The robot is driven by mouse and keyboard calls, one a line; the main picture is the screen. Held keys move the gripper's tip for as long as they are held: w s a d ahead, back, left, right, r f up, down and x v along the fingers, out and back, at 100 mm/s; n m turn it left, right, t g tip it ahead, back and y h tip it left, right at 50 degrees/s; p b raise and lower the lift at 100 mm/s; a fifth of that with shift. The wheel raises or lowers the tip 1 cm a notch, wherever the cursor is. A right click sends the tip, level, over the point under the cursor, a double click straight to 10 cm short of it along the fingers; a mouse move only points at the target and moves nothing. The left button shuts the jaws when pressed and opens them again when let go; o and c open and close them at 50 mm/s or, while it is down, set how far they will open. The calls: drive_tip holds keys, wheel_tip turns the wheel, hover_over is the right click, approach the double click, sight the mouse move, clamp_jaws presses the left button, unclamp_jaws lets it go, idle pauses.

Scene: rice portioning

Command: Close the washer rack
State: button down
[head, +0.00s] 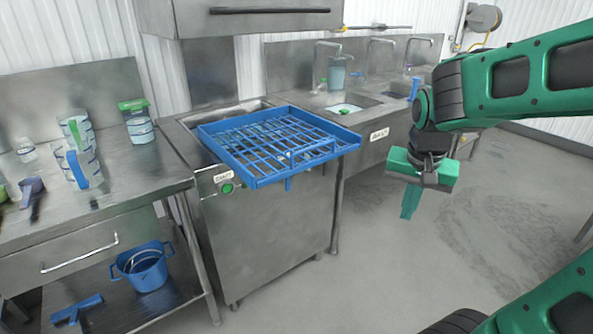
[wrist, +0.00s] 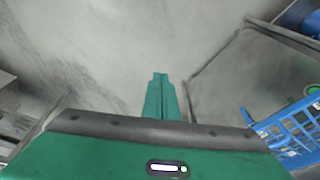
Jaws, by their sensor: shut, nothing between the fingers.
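The blue washer rack (head: 250,158) sits on top of the steel washer (head: 270,215) in the head view. Its front part sticks out past the washer's front edge, over the floor. Part of the rack also shows at the right edge of the wrist view (wrist: 290,137). My green gripper (head: 409,205) hangs in the air to the right of the rack, pointing down and apart from it. Its fingers are together and hold nothing, as the wrist view (wrist: 160,100) also shows.
A steel hood (head: 240,18) hangs above the washer. A steel table (head: 100,178) with jugs (head: 80,165) stands at the left, with a blue bucket (head: 146,270) on its lower shelf. A sink counter (head: 375,120) stands behind. The floor (head: 390,270) below my gripper is clear.

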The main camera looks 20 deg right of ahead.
drive_tip(key=w+a+r+m+t+h, duration=0.1)
drive_tip(key=w+a+r+m+t, duration=0.15)
drive_tip(key=w+a, duration=0.65)
drive_tip(key=w+a+r+m+t, duration=0.1)
drive_tip(key=w+a+t, duration=0.35)
drive_tip(key=w, duration=0.85)
drive_tip(key=shift+m+g, duration=0.25)
drive_tip(key=shift+g, duration=0.65)
drive_tip(key=w+f, duration=0.8)
drive_tip(key=shift+w+a+f, duration=0.1)
drive_tip(key=shift+a, duration=0.05)
drive_tip(key=shift+w+a, duration=0.15)
drive_tip(key=shift+w, duration=0.35)
